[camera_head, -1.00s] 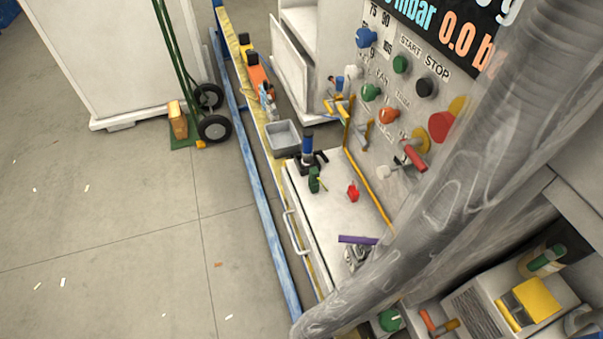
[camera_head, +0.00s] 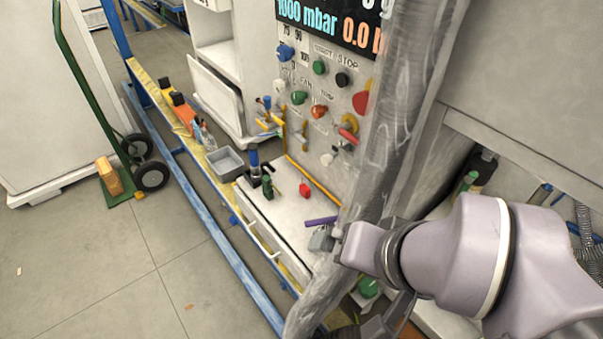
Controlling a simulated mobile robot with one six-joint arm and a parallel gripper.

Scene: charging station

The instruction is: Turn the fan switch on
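The fan switch is a green knob (camera_head: 299,97) below the FAN label on the upright control panel (camera_head: 290,140). Its turn position is too small to read. My arm enters at the right in the head view and stands in front of the lower right of the station. My gripper cannot be clearly made out; a dark grey part below the arm at the bottom edge may belong to it. Nothing of mine is seen touching the fan switch.
An orange knob (camera_head: 319,111), a green start button (camera_head: 319,67) and a black stop button (camera_head: 342,79) neighbour the switch. A large translucent hose (camera_head: 395,130) stands right of the panel. A grey bin (camera_head: 226,163) and a red piece (camera_head: 305,190) are below. Open floor lies left.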

